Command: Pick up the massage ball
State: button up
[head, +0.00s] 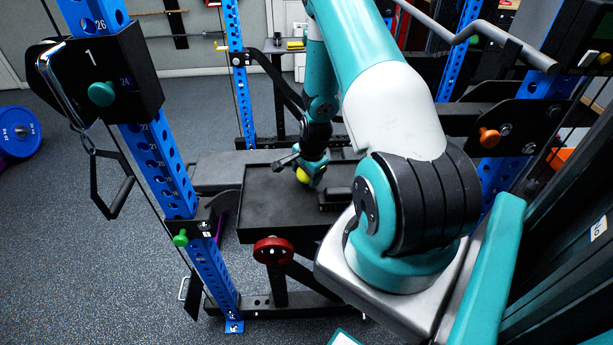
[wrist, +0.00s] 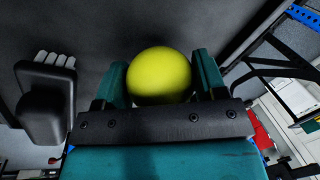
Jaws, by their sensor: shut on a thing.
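The massage ball is a yellow ball (head: 303,174) low in my gripper in the head view. In the wrist view the ball (wrist: 160,75) sits between the two teal fingers. My gripper (head: 308,178) is shut on the ball, over the black tray-like bench top (head: 262,208). The same gripper shows in the wrist view (wrist: 160,88). I cannot tell whether the ball touches the surface below it. The ball's lower part is hidden behind the gripper body in the wrist view.
A black brush-like object with pale bristles (wrist: 50,95) lies left of the gripper in the wrist view. Blue rack uprights (head: 172,170) stand left and right of the bench. Open floor (head: 85,250) lies to the left.

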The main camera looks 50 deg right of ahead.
notch_tip(320, 180, up, 19)
jog(key=b, duration=0.3)
